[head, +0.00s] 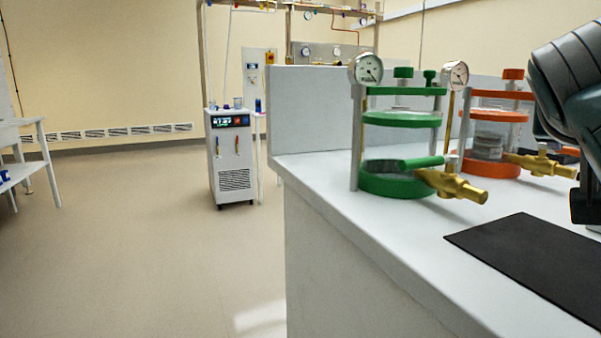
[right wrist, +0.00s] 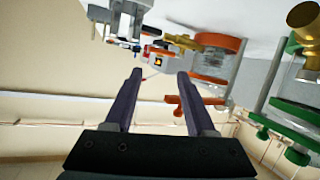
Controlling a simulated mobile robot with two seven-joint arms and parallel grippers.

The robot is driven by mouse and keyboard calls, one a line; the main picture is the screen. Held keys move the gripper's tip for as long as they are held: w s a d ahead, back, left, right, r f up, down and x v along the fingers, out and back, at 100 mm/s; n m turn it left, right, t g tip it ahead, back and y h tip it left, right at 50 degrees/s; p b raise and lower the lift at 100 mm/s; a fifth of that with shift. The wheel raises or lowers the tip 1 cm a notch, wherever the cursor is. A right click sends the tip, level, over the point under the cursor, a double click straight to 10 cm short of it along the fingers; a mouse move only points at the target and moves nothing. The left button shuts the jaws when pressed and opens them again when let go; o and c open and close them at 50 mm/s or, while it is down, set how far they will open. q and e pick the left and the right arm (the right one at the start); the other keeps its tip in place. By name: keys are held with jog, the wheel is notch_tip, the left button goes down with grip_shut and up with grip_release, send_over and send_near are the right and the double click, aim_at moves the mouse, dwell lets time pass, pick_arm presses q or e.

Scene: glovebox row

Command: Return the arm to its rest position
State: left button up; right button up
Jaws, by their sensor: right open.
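My right arm (head: 570,75) enters the head view at the right edge, raised over the bench beside the orange vessel. Its gripper is not clearly seen there. In the right wrist view, my right gripper (right wrist: 158,76) has its two dark fingers spread apart, with nothing held between them. That view is upside down, with the bench top along its upper edge. Beyond the fingers are an orange-rimmed vessel (right wrist: 212,62) and, to the right, a green-rimmed one (right wrist: 297,105); neither touches the fingers. My left gripper is not in view.
On the white bench (head: 330,185) stand a green vessel (head: 400,119) and an orange vessel (head: 493,128), each with a gauge and brass valve. A black mat (head: 535,262) lies in front.

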jog(key=s+a+r+n+g+y+p, duration=0.15)
jog(key=s+a+n+y+p, duration=0.3)
jog(key=s+p, duration=0.45)
jog(key=s+a+r+n+g+y+p, duration=0.1)
jog(key=s+a+n+g+y+p, duration=0.15)
jog(key=s+a+p, duration=0.6)
jog(key=s+a+r+n+g+y+p, duration=0.1)
jog(key=s+a+n+g+y+p, duration=0.25)
jog(key=s, duration=0.95)
pick_arm(q)
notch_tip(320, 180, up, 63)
jog(key=p, duration=3.8)
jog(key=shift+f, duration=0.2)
pick_arm(e)
notch_tip(320, 180, up, 36)
jog(key=d+t, duration=0.1)
jog(key=t, duration=0.1)
jog(key=shift+w+d+r+y, duration=0.15)
jog(key=shift+w+r+y, duration=0.05)
jog(key=shift+w+y, duration=0.2)
